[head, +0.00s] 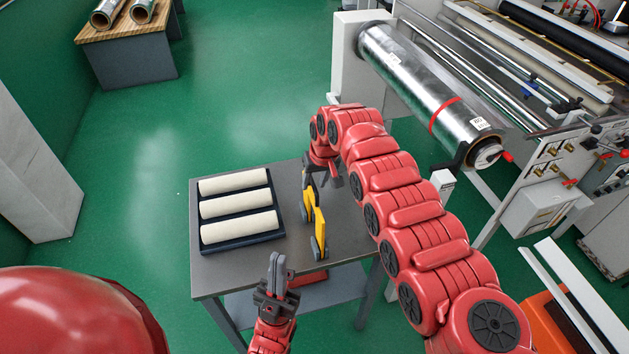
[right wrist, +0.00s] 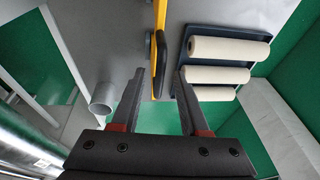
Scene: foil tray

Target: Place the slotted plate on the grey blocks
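A yellow plate (head: 320,230) stands upright near the middle of the grey table, seen nearly edge-on. Its slots cannot be made out. Small grey blocks (head: 316,247) sit against its lower parts; how they touch it is unclear. My right gripper (head: 314,182) is over the plate's far end, pointing down. In the right wrist view my right gripper (right wrist: 158,88) is open, with the yellow plate (right wrist: 158,65) showing between and beyond its fingertips; I see no contact. My left gripper (head: 277,265) is shut and empty near the table's front edge.
A dark tray (head: 243,242) with three cream rolls (head: 237,207) lies on the table's left side. The grey table top (head: 345,236) is clear to the plate's right. A machine with a shiny roller (head: 410,75) stands behind at right.

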